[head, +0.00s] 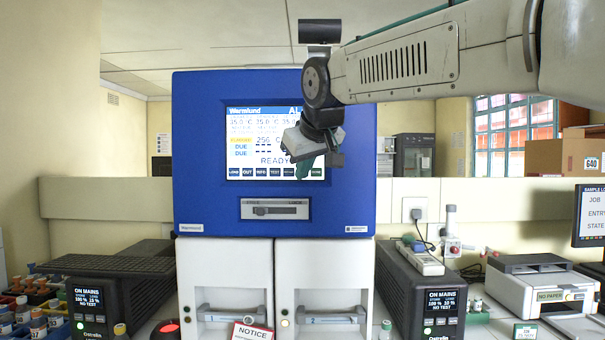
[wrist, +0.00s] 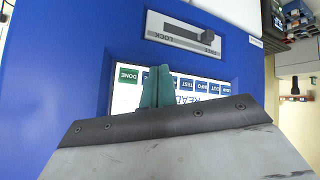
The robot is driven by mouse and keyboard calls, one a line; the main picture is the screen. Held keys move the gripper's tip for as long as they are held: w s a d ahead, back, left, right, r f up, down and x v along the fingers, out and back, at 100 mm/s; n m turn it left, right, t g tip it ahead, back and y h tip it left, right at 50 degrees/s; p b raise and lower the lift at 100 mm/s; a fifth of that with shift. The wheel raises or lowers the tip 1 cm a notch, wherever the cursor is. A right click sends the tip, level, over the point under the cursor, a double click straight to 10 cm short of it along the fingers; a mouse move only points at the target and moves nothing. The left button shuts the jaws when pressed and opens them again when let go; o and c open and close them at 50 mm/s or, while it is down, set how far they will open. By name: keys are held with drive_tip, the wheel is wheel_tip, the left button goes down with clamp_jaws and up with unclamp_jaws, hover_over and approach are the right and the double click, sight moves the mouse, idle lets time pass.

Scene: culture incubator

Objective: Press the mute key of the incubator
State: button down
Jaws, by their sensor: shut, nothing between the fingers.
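The blue incubator (head: 205,150) stands ahead with a lit screen (head: 250,160) reading READY. A row of keys runs along the screen's bottom; LOAD (head: 234,172), OUT, INFO and TEST (head: 275,172) show at the left, DONE (head: 316,173) at the right. My gripper (head: 304,172) is shut and empty, its green fingertips over the key row between TEST and DONE. In the wrist view, which is upside down, the gripper (wrist: 158,72) covers the spot between DONE (wrist: 129,76) and TEST (wrist: 186,83). The mute key's label is hidden there. I cannot tell whether the fingertips touch the screen.
A lock slider panel (head: 275,209) sits just below the screen and also shows in the wrist view (wrist: 184,33). Black power units (head: 418,285) flank the incubator on the counter. A printer (head: 540,283) stands at the right, and a NOTICE card (head: 252,331) in front.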

drive_tip(key=shift+w, duration=0.1)
idle(0.3)
drive_tip(key=shift+w, duration=0.3)
drive_tip(key=shift+w, duration=0.3)
idle(0.6)
drive_tip(key=shift+s, duration=0.7)
drive_tip(key=s, duration=0.5)
idle(0.4)
idle(0.6)
